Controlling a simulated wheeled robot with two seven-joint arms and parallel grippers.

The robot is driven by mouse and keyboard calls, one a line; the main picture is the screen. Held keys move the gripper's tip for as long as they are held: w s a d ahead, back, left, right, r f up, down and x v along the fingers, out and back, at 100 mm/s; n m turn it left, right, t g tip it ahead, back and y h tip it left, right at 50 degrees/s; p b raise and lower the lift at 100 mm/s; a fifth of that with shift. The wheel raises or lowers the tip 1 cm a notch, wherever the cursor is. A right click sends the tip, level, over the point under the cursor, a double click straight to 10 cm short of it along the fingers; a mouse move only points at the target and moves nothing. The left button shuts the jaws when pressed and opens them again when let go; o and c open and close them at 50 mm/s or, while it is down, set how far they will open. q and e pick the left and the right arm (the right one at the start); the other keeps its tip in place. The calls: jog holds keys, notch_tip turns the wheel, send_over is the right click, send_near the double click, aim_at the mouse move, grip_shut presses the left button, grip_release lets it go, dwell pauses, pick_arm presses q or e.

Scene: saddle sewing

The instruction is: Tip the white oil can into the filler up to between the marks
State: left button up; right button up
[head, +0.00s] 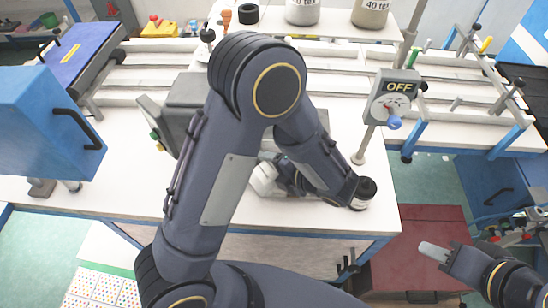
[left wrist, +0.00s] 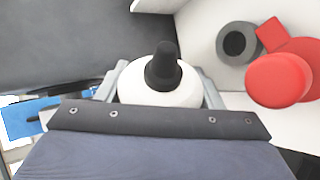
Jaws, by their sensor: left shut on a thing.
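The white oil can (left wrist: 160,96), with a black tapered top (left wrist: 163,66), sits between the two grey fingers of my left gripper (left wrist: 162,84) in the left wrist view. The gripper is shut on it. In the head view my left arm bends over the bench and hides most of the hand; a small white part (head: 264,179) shows beside it, and I cannot tell if it is the can. A dark grey ring with a hole (left wrist: 238,43) lies right of the can; I cannot tell if it is the filler. No level marks are visible. My right gripper (head: 434,252) is off the bench at lower right.
Red round parts (left wrist: 278,80) stand close to the can's right. A switch box reading OFF (head: 392,97) rises on a post from the white bench (head: 120,190). A black-topped round thing (head: 363,190) is by my left wrist. Spools (head: 302,11) stand behind.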

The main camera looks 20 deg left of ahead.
pick_arm(q)
jog(key=m+g+y+p, duration=0.1)
jog(key=p, duration=0.2)
jog(key=shift+s+r, duration=0.1)
jog(key=shift+r, duration=0.1)
jog(key=shift+f+m+g+y, duration=0.1)
jog(key=shift+m+g+y, duration=0.2)
jog(key=shift+m, duration=0.1)
jog(key=shift+a+r+m+g+y, duration=0.1)
jog(key=shift+r+m+g+y, duration=0.15)
jog(key=shift+m+g+y, duration=0.3)
dwell(1.3)
jog(key=shift+s+f+n+t+h+b, duration=0.1)
jog(key=shift+f+n+t+h+b, duration=0.2)
jog(key=shift+n+t+h+b, duration=0.45)
